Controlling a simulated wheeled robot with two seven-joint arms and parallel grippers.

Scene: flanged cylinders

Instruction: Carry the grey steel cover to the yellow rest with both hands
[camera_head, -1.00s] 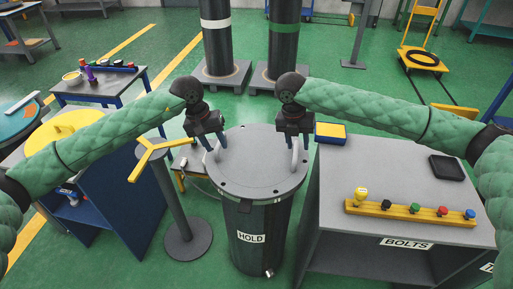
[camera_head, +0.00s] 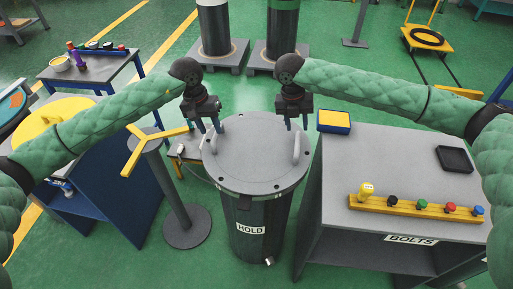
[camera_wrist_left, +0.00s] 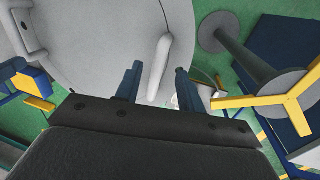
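The grey steel cover (camera_head: 255,165) lies on top of a dark drum (camera_head: 262,235) labelled HOLD. It has two upright pale handles, left (camera_head: 213,144) and right (camera_head: 296,148). My left gripper (camera_head: 211,127) is above the left handle, fingers apart. In the left wrist view the handle (camera_wrist_left: 163,55) shows between the parted fingers (camera_wrist_left: 157,85); contact is not visible. My right gripper (camera_head: 297,126) is at the right handle, fingers apart. The yellow rest (camera_head: 145,146) is a three-armed top on a grey post, left of the drum.
A grey bench (camera_head: 400,165) labelled BOLTS stands close on the right, with a rail of coloured knobs (camera_head: 415,208) and a yellow-blue box (camera_head: 334,121). A blue cabinet (camera_head: 105,190) stands left of the rest. Green floor shows between the drum and the rest.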

